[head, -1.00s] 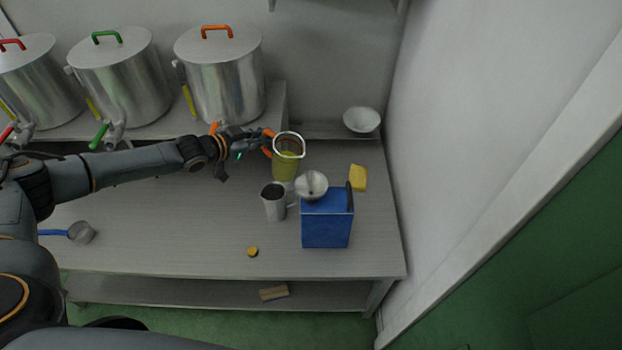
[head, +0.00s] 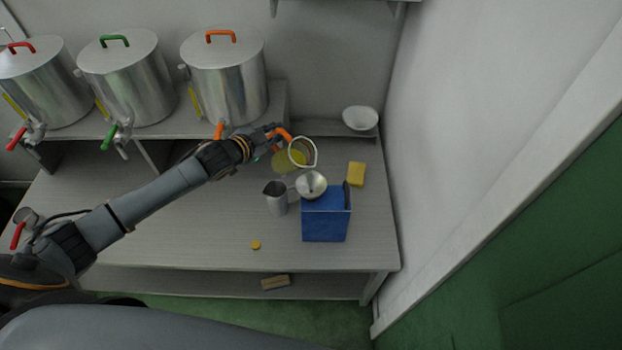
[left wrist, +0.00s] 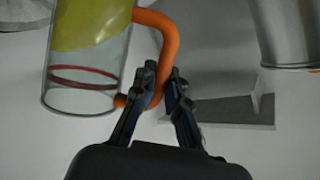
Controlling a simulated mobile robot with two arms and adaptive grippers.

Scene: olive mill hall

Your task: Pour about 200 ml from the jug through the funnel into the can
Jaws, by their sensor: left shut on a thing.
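The clear jug (head: 289,160) with yellow-green oil hangs tilted above the table, its rim towards the right. My left gripper (head: 272,138) is shut on its orange handle. In the left wrist view the jug (left wrist: 92,60) shows a red ring and yellow-green oil, and the gripper (left wrist: 161,73) closes around the handle. The metal funnel (head: 311,184) sits on top of the blue can (head: 325,221), just below and right of the jug. I see no stream of oil. The can's inside is hidden. My right gripper does not show.
A grey metal cup (head: 276,200) stands close to the can's left. A yellow sponge (head: 356,174) lies behind it to the right. A small orange-yellow cap (head: 256,245) lies in front. A white bowl (head: 360,118) and large steel pots (head: 225,85) stand behind.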

